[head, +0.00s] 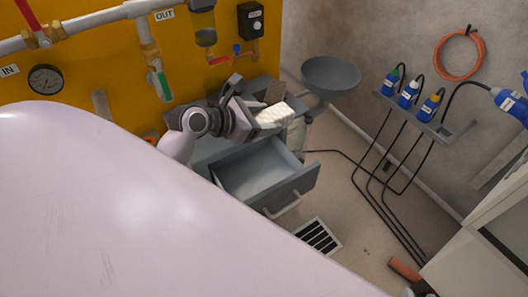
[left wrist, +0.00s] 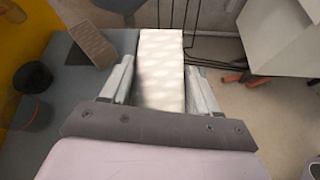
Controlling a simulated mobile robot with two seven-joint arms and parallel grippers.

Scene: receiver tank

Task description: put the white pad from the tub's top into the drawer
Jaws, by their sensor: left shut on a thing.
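My left gripper (left wrist: 159,98) is shut on the white pad (left wrist: 160,70), which sits between its two fingers in the left wrist view. In the head view the left gripper (head: 256,120) holds the white pad (head: 274,115) above the back right part of the grey cabinet. The drawer (head: 250,178) is pulled open below and in front of the pad, and its visible inside looks empty. The right gripper is not in view.
A brown patterned block (left wrist: 93,40) lies on the cabinet top (left wrist: 75,80), with dark round things beside it. A grey bowl (head: 330,75) stands to the right of the cabinet. Blue bottles (head: 408,94) with hanging black cables are on the right wall. A floor grate (head: 317,237) lies before the drawer.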

